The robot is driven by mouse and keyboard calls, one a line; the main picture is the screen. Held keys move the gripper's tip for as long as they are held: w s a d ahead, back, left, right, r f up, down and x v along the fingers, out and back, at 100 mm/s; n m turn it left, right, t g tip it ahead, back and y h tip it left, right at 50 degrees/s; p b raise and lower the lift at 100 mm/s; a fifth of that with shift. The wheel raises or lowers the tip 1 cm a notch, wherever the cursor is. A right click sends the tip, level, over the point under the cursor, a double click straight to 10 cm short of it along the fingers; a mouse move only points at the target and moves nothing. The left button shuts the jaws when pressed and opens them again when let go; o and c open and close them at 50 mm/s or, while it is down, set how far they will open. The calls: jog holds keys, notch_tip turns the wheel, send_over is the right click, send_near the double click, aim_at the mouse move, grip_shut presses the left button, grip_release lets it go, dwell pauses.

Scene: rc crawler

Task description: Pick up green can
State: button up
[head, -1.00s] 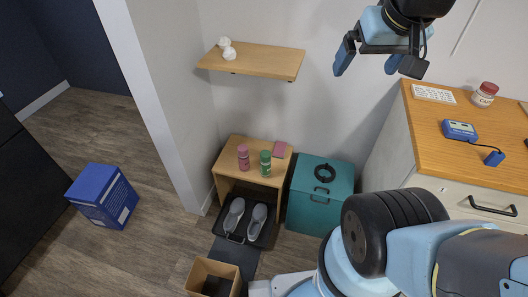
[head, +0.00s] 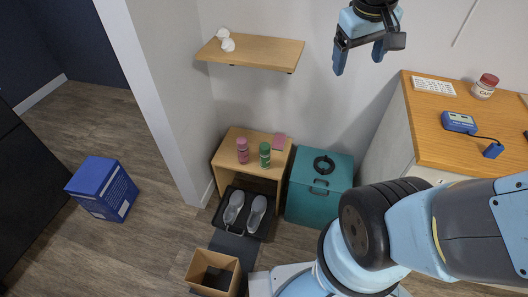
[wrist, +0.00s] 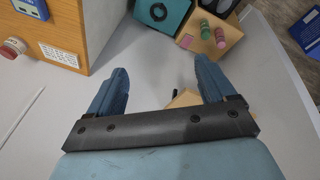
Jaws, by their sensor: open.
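The green can (head: 265,154) stands upright on top of a small wooden cabinet (head: 230,150), to the right of a pink can (head: 243,151). In the wrist view the green can (wrist: 205,30) shows near the top, beside the pink can (wrist: 220,38). My gripper (head: 358,58) is open and empty, high in the air above and to the right of the cabinet. In the wrist view its two blue fingers (wrist: 160,82) are spread wide with nothing between them.
A wall shelf (head: 255,54) with a white object is left of my gripper. A teal box (head: 318,200) stands right of the cabinet. Shoes (head: 245,210) lie on a tray below. A wooden counter (head: 440,140) holds a jar and blue devices at right. A blue box (head: 102,188) is on the floor.

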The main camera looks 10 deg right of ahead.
jog(key=w+a+f+n+h, duration=0.45)
jog(key=w+f+n, duration=0.25)
jog(key=w+f, duration=0.45)
jog(key=w+a+f+n+h, duration=0.3)
jog(key=w+f+n+h, duration=0.25)
jog(key=w+f, duration=0.55)
jog(key=w+a+f+n+t+y, duration=0.15)
jog(key=a+f+n, duration=0.25)
jog(key=f, duration=0.4)
jog(key=w+a+f+n+t+h, duration=0.1)
jog(key=a+f+n+t, duration=0.25)
jog(key=f, duration=0.35)
jog(key=n+t+y, duration=0.3)
jog(key=n+y, duration=0.1)
jog(key=n, duration=0.3)
send_near(264, 147)
jog(key=x, duration=0.6)
jog(key=shift+w+a+f, duration=0.1)
jog(key=shift+a, duration=0.1)
jog(key=shift+x, duration=2.7)
jog(key=shift+d, duration=0.15)
jog(key=shift+c, duration=0.2)
jog(key=c, duration=1.5)
